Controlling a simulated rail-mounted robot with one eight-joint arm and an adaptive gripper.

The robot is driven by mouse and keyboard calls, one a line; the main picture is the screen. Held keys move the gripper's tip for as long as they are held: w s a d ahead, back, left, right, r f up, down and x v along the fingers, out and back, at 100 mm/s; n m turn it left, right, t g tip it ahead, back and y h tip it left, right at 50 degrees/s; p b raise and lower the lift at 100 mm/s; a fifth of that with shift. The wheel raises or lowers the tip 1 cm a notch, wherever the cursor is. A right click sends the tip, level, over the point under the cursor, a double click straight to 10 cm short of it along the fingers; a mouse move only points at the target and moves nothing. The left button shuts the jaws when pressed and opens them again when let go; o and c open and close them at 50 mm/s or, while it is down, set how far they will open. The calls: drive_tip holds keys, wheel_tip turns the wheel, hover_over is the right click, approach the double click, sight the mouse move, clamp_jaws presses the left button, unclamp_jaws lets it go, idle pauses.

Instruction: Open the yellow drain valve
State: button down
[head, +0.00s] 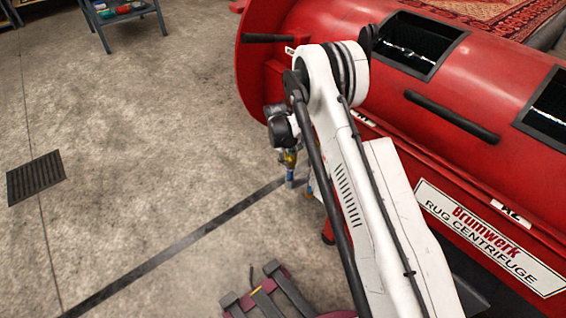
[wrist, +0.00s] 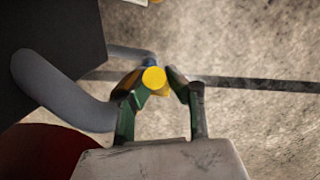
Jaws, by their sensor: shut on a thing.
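The yellow drain valve shows in the wrist view as a round yellow knob (wrist: 154,78) between the fingertips. My gripper (wrist: 157,82) is shut on it, with one dark green finger on each side. A blue part (wrist: 142,55) shows just behind the knob, and a thick grey pipe (wrist: 55,88) runs in from the left. In the head view my gripper (head: 289,158) is small and low beside the red machine, with blue parts below it. There the valve is mostly hidden by my gripper and arm, and its handle angle cannot be told.
The red rug centrifuge (head: 400,130) fills the right side, close to my arm. A floor drain grate (head: 36,177) lies at the left. A shelf (head: 120,14) stands at the back. A dark red slatted object (head: 268,298) is at the bottom. The concrete floor at left is mostly clear.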

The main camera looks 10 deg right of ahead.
drive_tip(key=c, duration=1.6)
unclamp_jaws()
drive_tip(key=shift+c, duration=0.2)
drive_tip(key=shift+r, duration=0.15)
wheel_tip(320, 180, up, 10)
drive_tip(key=shift+f, duration=0.1)
drive_tip(key=shift+c, duration=0.4)
